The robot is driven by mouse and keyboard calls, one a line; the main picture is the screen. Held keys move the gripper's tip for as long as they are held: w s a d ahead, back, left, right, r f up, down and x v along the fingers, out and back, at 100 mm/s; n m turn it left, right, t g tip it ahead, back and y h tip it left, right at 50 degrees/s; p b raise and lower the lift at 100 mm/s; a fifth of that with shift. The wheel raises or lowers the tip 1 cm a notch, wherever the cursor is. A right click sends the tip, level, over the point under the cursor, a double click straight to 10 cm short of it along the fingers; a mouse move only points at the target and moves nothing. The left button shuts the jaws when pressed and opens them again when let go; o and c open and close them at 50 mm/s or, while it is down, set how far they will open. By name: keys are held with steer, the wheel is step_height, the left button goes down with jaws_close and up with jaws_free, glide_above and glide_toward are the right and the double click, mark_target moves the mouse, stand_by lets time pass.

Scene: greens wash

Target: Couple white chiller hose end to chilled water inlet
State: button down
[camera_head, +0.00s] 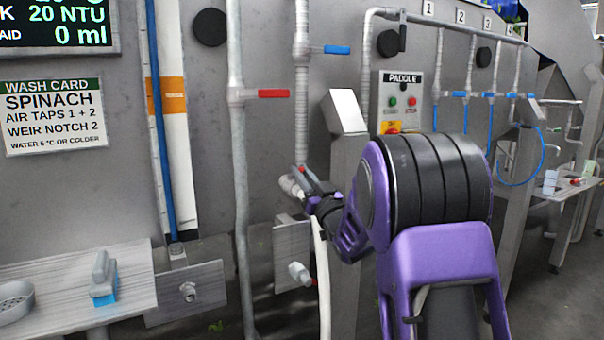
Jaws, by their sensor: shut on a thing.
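My gripper (312,192) is at the middle of the head view, in front of the steel machine wall. It is shut on the upper end of the white hose (322,275), which hangs down from the jaws past the bottom edge. The jaws hide most of the hose end. A grey pipe with a blue lever (337,50) runs down the wall and ends in a bent, wide pipe mouth (290,186) just left of the jaws. This looks like the chilled water inlet, but no label shows. I cannot tell whether hose end and mouth touch.
A bracket plate with a stub fitting (300,273) is below the gripper. A pipe with a red lever (273,93) stands to the left. A steel post (347,150) and the paddle control box (398,100) are behind my arm. A bench (130,262) holds a blue brush.

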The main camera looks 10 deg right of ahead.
steer(key=shift+r, duration=0.1)
steer(key=c, duration=0.8)
jaws_free()
steer(key=v, duration=1.7)
steer(key=shift+s, duration=0.25)
